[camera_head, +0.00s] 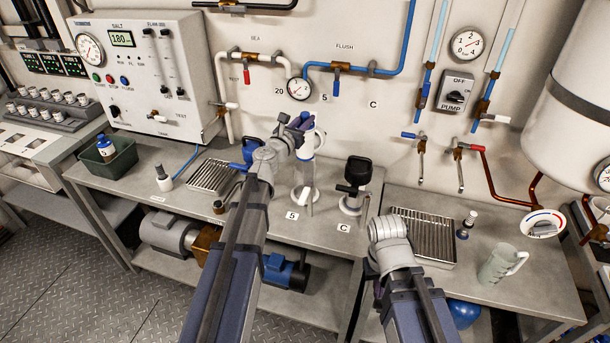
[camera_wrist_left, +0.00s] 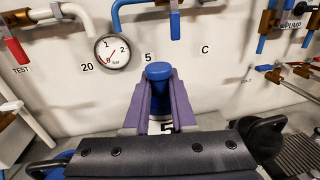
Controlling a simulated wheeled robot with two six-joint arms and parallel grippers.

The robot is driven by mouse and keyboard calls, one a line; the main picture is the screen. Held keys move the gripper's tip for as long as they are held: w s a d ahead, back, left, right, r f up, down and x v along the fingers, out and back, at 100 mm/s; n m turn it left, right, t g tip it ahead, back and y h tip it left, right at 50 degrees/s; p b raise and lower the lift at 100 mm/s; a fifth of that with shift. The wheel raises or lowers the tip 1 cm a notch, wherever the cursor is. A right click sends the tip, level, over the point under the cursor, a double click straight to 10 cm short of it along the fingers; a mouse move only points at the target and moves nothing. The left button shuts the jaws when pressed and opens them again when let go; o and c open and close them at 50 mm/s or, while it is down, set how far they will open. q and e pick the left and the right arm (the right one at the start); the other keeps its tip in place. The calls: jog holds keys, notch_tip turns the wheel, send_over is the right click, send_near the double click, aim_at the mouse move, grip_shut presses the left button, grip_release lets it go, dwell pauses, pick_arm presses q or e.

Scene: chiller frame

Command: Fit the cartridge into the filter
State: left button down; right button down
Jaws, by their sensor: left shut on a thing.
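My left gripper (camera_head: 302,124) is shut on a blue-capped cartridge (camera_head: 308,117), held upright above the bench. In the left wrist view the blue cap (camera_wrist_left: 158,71) shows between the two purple fingers. The open, clear filter housing (camera_head: 302,190) stands behind the "5" label, below my left gripper. The cartridge's lower part is directly over or in the housing; I cannot tell which. A blue filter head (camera_head: 249,150) is left of it, partly behind my left arm. My right arm is at the lower right; its fingers are hidden.
A second filter with a black head (camera_head: 356,174) stands close right, behind the "C" label. Drip trays (camera_head: 212,175) and (camera_head: 425,238) lie on the bench. A clear jug (camera_head: 500,264) is at the right. Pipes and a gauge (camera_head: 299,89) are on the wall behind.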

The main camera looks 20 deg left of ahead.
pick_arm(q)
notch_tip(320, 180, down, 17)
jog(key=b, duration=1.6)
jog(key=shift+r, duration=0.1)
jog(key=c, duration=1.2)
grip_release()
jog(key=o, duration=0.5)
jog(key=shift+c, duration=0.2)
jog(key=shift+r, duration=0.15)
jog(key=s+a, duration=0.2)
jog(key=s, duration=0.9)
jog(key=shift+s+a, duration=0.15)
jog(key=shift+s, duration=0.25)
